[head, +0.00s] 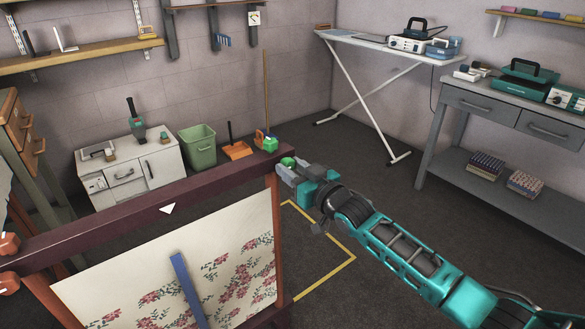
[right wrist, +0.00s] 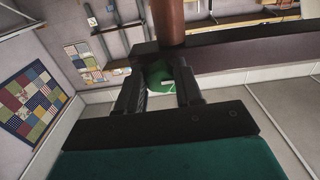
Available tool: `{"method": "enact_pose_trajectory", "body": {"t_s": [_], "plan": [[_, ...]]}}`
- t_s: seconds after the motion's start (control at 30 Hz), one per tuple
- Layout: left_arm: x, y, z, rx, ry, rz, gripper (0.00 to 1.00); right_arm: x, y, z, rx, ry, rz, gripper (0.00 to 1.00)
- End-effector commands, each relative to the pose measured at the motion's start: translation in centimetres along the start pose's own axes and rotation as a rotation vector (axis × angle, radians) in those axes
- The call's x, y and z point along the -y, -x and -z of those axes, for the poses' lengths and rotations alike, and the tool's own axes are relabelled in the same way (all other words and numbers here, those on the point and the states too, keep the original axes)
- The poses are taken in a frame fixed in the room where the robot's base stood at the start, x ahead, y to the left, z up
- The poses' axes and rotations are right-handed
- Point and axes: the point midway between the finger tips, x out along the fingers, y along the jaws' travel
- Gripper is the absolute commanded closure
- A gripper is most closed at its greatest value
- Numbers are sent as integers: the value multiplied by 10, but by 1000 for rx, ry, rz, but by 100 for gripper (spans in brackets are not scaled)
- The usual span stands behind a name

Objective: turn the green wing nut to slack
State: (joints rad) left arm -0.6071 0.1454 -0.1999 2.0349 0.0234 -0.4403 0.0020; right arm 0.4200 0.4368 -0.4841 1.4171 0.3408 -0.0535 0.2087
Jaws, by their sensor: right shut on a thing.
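The green wing nut (head: 287,162) is at the right end of the dark red top bar (head: 150,199) of a frame holding floral cloth (head: 207,259). My right gripper (head: 289,170) reaches it from the right and is shut on it. In the right wrist view the green nut (right wrist: 170,79) sits between the two dark fingers (right wrist: 161,95), in front of the dark bar and a red-brown post (right wrist: 168,22). The fingers hide part of the nut, so its wing angle is unclear. My left gripper is not in view.
Wooden knobs (head: 9,245) stick out at the frame's left end. A blue strip (head: 188,290) lies across the cloth. Behind stand a white cabinet (head: 160,168), a green bin (head: 199,147) and an ironing board (head: 395,48). A grey workbench (head: 510,107) is at right. Floor between is clear.

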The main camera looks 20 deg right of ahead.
Motion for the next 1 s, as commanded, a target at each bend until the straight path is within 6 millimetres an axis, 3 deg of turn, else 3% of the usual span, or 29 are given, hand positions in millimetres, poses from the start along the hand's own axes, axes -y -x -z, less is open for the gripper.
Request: {"method": "enact_pose_trajectory", "body": {"t_s": [0.33,0.37,0.6,1.0], "plan": [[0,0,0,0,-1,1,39,0,0,-1,2,8,0,95],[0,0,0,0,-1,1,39,0,0,-1,2,7,0,64],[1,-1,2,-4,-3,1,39,0,0,0,1,5,0,41],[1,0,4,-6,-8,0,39,0,9,0,2,3,0,39]]}}
